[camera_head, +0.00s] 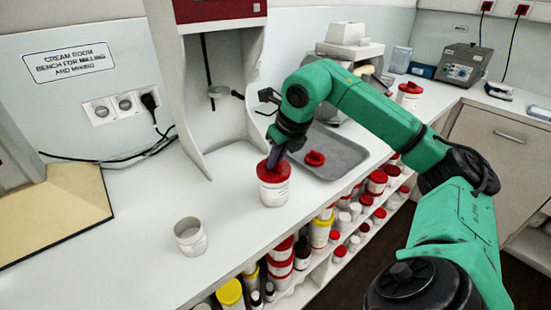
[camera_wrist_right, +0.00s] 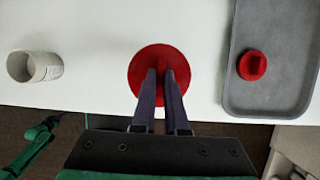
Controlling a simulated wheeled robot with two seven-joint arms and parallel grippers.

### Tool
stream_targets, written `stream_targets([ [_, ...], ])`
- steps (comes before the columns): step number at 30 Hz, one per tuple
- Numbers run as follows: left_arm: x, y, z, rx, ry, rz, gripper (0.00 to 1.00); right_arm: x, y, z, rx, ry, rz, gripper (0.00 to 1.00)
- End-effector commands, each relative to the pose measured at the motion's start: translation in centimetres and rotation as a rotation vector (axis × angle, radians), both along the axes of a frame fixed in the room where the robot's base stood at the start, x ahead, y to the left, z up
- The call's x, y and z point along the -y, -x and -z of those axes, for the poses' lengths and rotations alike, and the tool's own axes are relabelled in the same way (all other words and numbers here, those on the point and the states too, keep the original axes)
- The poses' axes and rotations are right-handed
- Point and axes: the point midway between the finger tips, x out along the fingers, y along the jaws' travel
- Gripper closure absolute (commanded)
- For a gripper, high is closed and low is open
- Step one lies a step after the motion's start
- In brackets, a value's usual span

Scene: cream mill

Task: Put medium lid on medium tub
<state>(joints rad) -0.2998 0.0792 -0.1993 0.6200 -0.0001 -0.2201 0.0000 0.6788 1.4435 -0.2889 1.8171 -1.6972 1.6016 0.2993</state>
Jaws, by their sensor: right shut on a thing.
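A red lid (camera_head: 273,171) with a raised grip sits on top of a white labelled tub (camera_head: 274,192), which stands upright on the bench. It looks roughly level; whether it is fully pressed down I cannot tell. My right gripper (camera_head: 276,157) is shut on the lid's grip from above. The wrist view shows the fingers (camera_wrist_right: 160,78) over the middle of the round lid (camera_wrist_right: 145,62), which hides the tub below. A smaller open tub (camera_head: 190,237) stands to the left, also in the wrist view (camera_wrist_right: 45,66).
A grey tray (camera_head: 345,164) with a small red lid (camera_head: 315,158) lies to the right. A white cabinet-like stand (camera_head: 215,110) rises behind. A lidded tub (camera_head: 409,95) stands far right. Shelves of tubs (camera_head: 300,245) lie below the bench's front edge.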

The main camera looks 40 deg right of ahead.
Motion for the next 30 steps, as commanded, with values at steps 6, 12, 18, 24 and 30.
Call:
stream_targets([
  [6, -0.04, 0.00, 0.14, 0.000, -0.001, 0.000, 1.00, 0.00, 0.02, 0.30, -0.001, 0.000, 0.000, 1.00],
  [12, -0.05, -0.01, 0.13, 0.000, -0.001, 0.000, 1.00, 0.00, 0.02, 0.28, 0.000, 0.000, 0.000, 1.00],
  [18, -0.05, -0.01, 0.13, 0.000, -0.001, 0.001, 1.00, 0.00, 0.02, 0.28, 0.000, 0.000, 0.000, 0.54],
  [24, -0.04, -0.01, 0.13, 0.000, -0.001, 0.001, 1.00, 0.00, 0.02, 0.28, -0.001, 0.000, 0.000, 0.35],
  [30, -0.04, -0.01, 0.13, 0.000, -0.001, 0.001, 1.00, 0.00, 0.02, 0.28, 0.000, 0.000, 0.000, 0.24],
])
